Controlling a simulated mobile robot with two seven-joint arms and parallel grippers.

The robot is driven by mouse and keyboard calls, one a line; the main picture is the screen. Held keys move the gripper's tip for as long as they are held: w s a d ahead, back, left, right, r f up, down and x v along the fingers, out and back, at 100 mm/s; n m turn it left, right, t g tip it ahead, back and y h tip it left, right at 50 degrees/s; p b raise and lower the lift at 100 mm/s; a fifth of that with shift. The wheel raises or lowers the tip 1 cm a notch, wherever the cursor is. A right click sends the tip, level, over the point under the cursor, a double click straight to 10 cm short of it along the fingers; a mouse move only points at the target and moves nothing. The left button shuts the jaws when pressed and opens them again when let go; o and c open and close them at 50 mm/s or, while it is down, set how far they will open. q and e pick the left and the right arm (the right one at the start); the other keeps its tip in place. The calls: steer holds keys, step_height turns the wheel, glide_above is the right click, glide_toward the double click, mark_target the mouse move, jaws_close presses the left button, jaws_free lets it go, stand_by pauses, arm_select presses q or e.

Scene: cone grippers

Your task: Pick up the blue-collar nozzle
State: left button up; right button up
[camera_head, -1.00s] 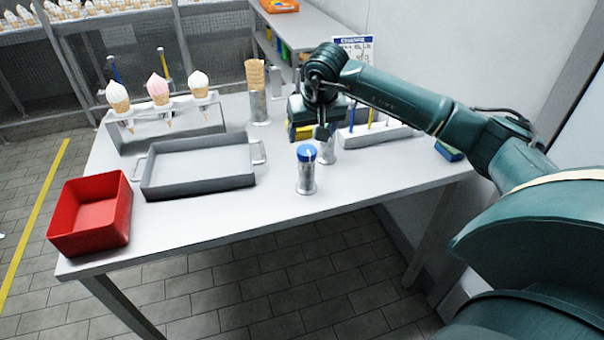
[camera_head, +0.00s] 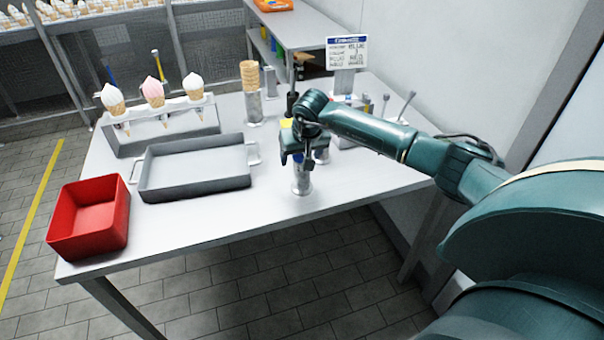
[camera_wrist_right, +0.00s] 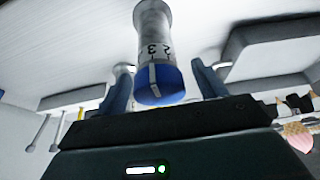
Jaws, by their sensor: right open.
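The blue-collar nozzle is a metal cylinder with a blue collar (camera_wrist_right: 160,85) and printed numbers. In the head view its metal body (camera_head: 302,182) stands upright on the table, and its collar is hidden by my gripper. My right gripper (camera_head: 301,160) is over the top of it, pointing down. In the right wrist view the open fingers of my right gripper (camera_wrist_right: 163,80) are apart, one on each side of the collar, with gaps visible on both sides. My left gripper is not in view.
A second metal cylinder (camera_head: 322,156) stands just behind. A grey tray (camera_head: 196,190), a red bin (camera_head: 88,238), a cone rack (camera_head: 165,140) and a cone stack (camera_head: 250,76) are to the left. A sign (camera_head: 346,52) stands behind. The table's front edge is close to the nozzle.

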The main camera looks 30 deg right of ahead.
steer(key=shift+r, duration=0.1)
jaws_close()
stand_by(0.5)
